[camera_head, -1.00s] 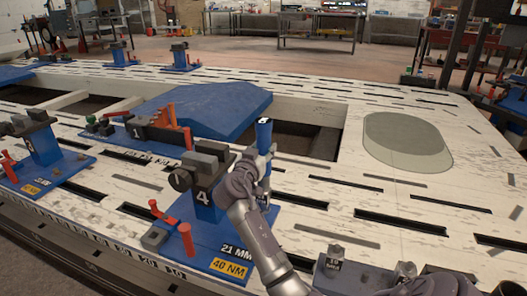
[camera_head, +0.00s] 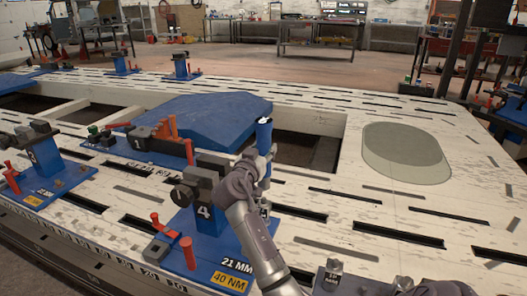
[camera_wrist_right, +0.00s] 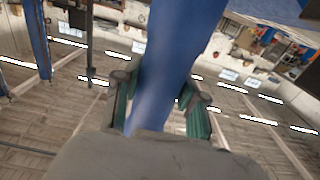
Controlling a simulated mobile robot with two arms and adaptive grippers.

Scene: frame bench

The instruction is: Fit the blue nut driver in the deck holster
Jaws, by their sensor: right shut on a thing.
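The blue nut driver (camera_head: 264,135) stands nearly upright in my right gripper (camera_head: 262,170), beside the upper right of the blue clamp stand marked 4 (camera_head: 203,211). In the right wrist view, the blue handle (camera_wrist_right: 172,65) runs between the green-padded fingers (camera_wrist_right: 160,105), which are shut on it. The driver's lower end is hidden behind my gripper and arm. I cannot clearly make out the deck holster.
The white slotted deck (camera_head: 330,215) has open pits and a raised blue panel (camera_head: 205,120). A grey-green oval patch (camera_head: 406,153) at right is clear. Red-handled clamps stand at left. A dark block with a small post (camera_head: 331,272) sits at the front edge.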

